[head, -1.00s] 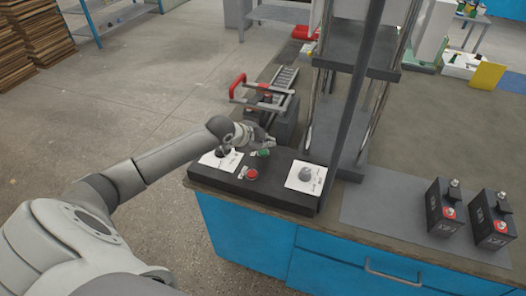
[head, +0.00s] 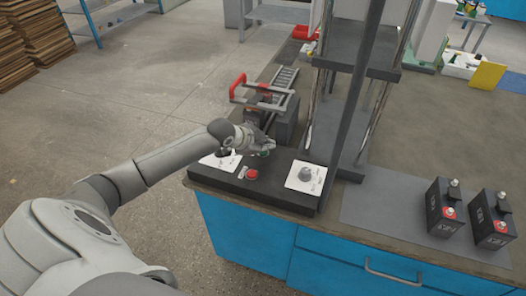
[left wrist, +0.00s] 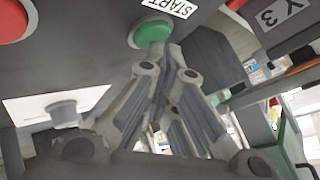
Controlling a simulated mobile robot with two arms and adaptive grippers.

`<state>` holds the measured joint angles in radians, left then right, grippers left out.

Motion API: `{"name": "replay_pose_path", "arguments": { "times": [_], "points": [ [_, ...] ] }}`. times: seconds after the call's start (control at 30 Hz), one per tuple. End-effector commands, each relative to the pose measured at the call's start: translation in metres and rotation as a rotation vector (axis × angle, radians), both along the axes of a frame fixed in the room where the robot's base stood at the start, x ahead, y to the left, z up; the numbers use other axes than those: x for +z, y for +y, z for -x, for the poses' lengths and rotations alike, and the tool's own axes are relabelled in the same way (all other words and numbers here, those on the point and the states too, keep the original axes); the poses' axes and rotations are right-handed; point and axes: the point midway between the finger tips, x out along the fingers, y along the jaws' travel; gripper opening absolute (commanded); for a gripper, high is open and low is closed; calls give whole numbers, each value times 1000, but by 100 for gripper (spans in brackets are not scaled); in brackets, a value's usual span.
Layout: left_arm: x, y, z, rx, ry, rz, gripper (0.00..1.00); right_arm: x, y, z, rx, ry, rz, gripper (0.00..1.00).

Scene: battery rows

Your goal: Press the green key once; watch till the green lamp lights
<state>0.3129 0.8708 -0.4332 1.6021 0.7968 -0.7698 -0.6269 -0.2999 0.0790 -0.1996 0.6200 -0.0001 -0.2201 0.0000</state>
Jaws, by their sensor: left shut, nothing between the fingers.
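The green key (head: 263,154) is on the black control panel (head: 232,186), mostly hidden in the head view by my left gripper (head: 268,146). In the left wrist view the green key (left wrist: 151,31) shows beside a START label (left wrist: 172,6). The fingertips of my left gripper (left wrist: 160,50) are shut and empty, and they overlap the key's edge; I cannot tell whether they touch it. No lit green lamp can be made out. My right gripper is not in view.
A red button (head: 252,174) and a grey knob on a white plate (head: 304,183) are on the same panel. A dark upright post (head: 350,90) rises behind it. Two black batteries (head: 441,207) (head: 490,219) stand on a grey mat at the right.

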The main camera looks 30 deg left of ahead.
Motion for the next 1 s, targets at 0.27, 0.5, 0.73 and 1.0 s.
{"name": "replay_pose_path", "arguments": {
  "times": [0.27,0.5,0.73,1.0],
  "points": [
    [-4,0,0,0,1,0,0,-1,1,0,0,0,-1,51],
    [-7,0,0,0,1,0,0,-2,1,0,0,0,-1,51],
    [-7,0,1,0,3,-1,0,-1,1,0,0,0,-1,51],
    [2,0,1,0,3,-1,0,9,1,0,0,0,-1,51]
  ]
}}
